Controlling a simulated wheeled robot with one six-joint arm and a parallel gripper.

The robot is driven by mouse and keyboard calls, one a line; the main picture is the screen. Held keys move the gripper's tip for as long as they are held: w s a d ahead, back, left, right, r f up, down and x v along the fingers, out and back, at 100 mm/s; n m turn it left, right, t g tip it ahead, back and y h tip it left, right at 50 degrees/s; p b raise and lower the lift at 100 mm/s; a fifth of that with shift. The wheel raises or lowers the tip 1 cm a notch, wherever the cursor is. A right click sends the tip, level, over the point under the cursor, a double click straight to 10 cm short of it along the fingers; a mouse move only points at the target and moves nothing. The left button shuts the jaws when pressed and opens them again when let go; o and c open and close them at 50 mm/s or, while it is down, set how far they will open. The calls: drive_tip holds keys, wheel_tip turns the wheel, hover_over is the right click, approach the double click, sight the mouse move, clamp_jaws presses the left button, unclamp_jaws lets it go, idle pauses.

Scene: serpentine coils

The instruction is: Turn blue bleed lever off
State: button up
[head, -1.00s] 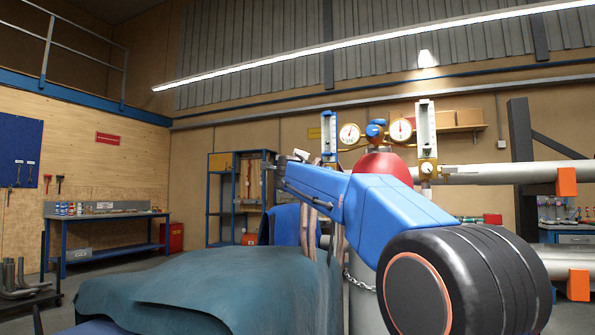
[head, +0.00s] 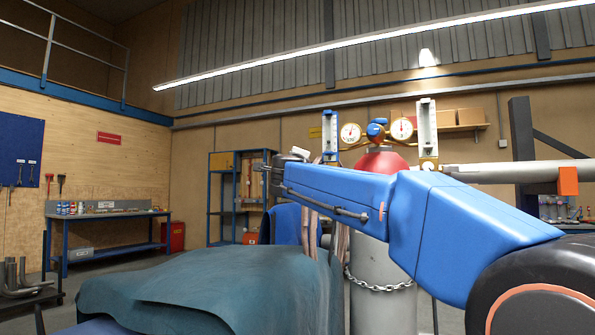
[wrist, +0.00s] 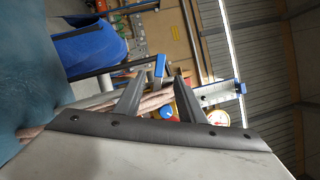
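A small blue lever (wrist: 160,66) shows in the wrist view just beyond the fingertips, lined up with the gap between them. My gripper (wrist: 155,84) is open, with one dark finger on each side of that gap and nothing held. Whether a finger touches the lever cannot be told. In the head view my gripper (head: 266,169) is small and points left, and no lever can be made out there. A flowmeter with a blue frame (head: 330,137) stands left of a gauge (head: 350,132); it also shows sideways in the wrist view (wrist: 216,93).
A red-topped grey cylinder (head: 381,300) with a chain stands behind my arm. A second flowmeter (head: 427,125) and gauge (head: 402,128) are above it. Pinkish hoses (wrist: 150,103) run close behind the fingers. A teal draped cover (head: 215,290) fills the lower left.

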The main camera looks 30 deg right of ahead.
drive_tip(key=v, duration=0.6)
drive_tip(key=shift+s+a, duration=0.25)
drive_tip(key=shift+s, duration=0.05)
drive_tip(key=shift+f, duration=0.1)
